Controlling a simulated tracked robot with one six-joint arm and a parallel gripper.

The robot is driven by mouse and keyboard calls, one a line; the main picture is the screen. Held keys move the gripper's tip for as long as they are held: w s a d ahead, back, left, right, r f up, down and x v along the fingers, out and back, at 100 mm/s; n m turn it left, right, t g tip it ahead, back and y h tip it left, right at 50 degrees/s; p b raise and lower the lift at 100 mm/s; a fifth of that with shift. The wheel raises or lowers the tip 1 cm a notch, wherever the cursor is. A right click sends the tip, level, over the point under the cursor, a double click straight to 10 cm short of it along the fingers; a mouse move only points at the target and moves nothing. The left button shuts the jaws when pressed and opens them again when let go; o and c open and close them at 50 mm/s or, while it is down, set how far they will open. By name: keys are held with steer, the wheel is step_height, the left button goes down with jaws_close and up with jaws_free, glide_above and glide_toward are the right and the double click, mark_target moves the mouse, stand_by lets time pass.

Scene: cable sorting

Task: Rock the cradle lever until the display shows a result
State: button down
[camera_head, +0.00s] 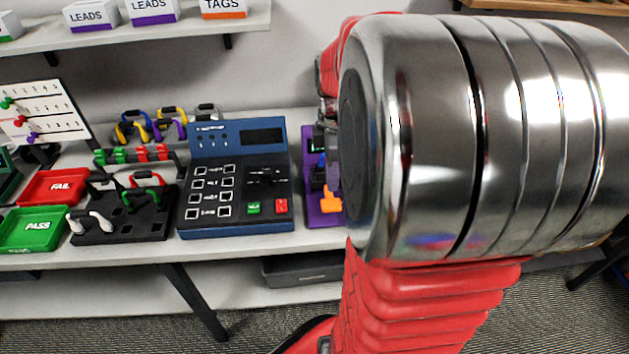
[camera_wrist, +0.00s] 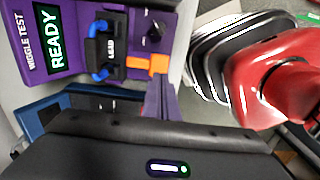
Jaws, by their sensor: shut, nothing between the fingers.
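The purple wiggle tester (camera_head: 313,212) stands right of the blue test box in the head view, partly hidden by my arm. In the wrist view the tester (camera_wrist: 81,8) shows a display (camera_wrist: 50,38) reading READY. Its black cradle (camera_wrist: 106,52) holds a lead (camera_wrist: 102,75) with blue ends. The orange lever (camera_wrist: 140,63) sticks out from the cradle; it also shows in the head view (camera_head: 331,201). My gripper (camera_wrist: 160,84) is shut and empty, its fingertips right by the lever's end. I cannot tell whether they touch it.
The blue test box (camera_head: 236,190) stands close left of the tester. Further left are a black cable fixture (camera_head: 118,228), a red FAIL tray (camera_head: 50,187) and a green PASS tray (camera_head: 33,229). Several coiled leads (camera_head: 165,124) stand behind. A shelf (camera_head: 100,38) hangs above.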

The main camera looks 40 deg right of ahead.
mark_target(332, 209)
steer(key=shift+f, duration=2.9)
steer(key=shift+s+a+f, duration=0.15)
steer(key=shift+s+f, duration=0.05)
steer(key=shift+f, duration=0.35)
steer(key=shift+s+a+f, duration=0.1)
steer(key=shift+s+f, duration=0.1)
steer(key=shift+f, duration=0.4)
steer(key=shift+s+a+f, duration=0.15)
steer(key=shift+s+f, duration=0.05)
steer(key=shift+f, duration=0.35)
steer(key=shift+r, duration=0.5)
step_height(332, 209, up, 13)
steer(key=s+a, duration=0.1)
steer(key=s, duration=0.1)
steer(key=shift+a+r, duration=0.2)
steer(key=shift+a, duration=0.1)
